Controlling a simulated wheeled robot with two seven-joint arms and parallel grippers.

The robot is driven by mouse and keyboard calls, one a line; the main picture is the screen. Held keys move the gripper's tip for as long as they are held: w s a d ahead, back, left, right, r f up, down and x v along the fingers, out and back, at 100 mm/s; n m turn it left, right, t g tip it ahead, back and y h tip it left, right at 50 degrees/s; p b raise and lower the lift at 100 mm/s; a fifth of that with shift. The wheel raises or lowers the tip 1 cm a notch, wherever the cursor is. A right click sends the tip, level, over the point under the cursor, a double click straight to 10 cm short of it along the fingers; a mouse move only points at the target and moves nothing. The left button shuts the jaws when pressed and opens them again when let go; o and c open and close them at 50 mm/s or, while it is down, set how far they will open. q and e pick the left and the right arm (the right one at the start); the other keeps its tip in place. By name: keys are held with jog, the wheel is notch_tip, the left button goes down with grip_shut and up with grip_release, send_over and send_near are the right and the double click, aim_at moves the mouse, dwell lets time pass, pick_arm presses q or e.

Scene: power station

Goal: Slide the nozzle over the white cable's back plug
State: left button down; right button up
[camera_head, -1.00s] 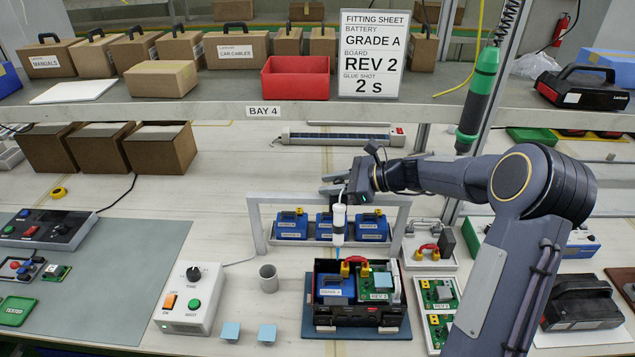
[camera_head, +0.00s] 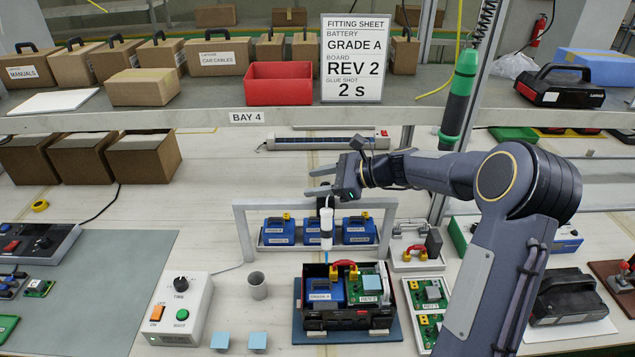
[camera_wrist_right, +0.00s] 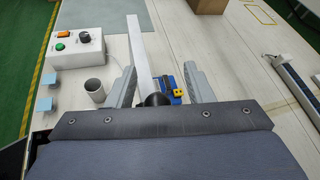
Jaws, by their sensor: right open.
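A white nozzle-like dispenser (camera_head: 326,222) with a blue tip hangs upright at the crossbar of the grey frame (camera_head: 240,232), above the black case (camera_head: 348,318). My right gripper (camera_head: 316,187) is open just above its top. In the right wrist view the jaws (camera_wrist_right: 157,88) stand wide apart, with a dark round part (camera_wrist_right: 155,99) between them, apart from both fingers. A whitish cable arch (camera_head: 383,274) shows at the case's right side. Its plugs are too small to tell. A red cable (camera_head: 344,264) with yellow plugs spans the battery and board. My left gripper is out of view.
The timer box (camera_head: 180,308) and a grey cup (camera_head: 257,286) stand left of the case. A rack of blue batteries (camera_head: 310,232) is behind it. Boards (camera_head: 430,292) and a cable tray (camera_head: 415,262) lie right. The shelf (camera_head: 220,118) overhangs the back.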

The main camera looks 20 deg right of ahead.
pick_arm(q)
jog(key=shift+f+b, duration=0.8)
pick_arm(e)
jog(key=s+a+r, duration=0.6)
jog(key=s+r, duration=0.5)
jog(key=s, duration=0.1)
jog(key=shift+s, duration=0.4)
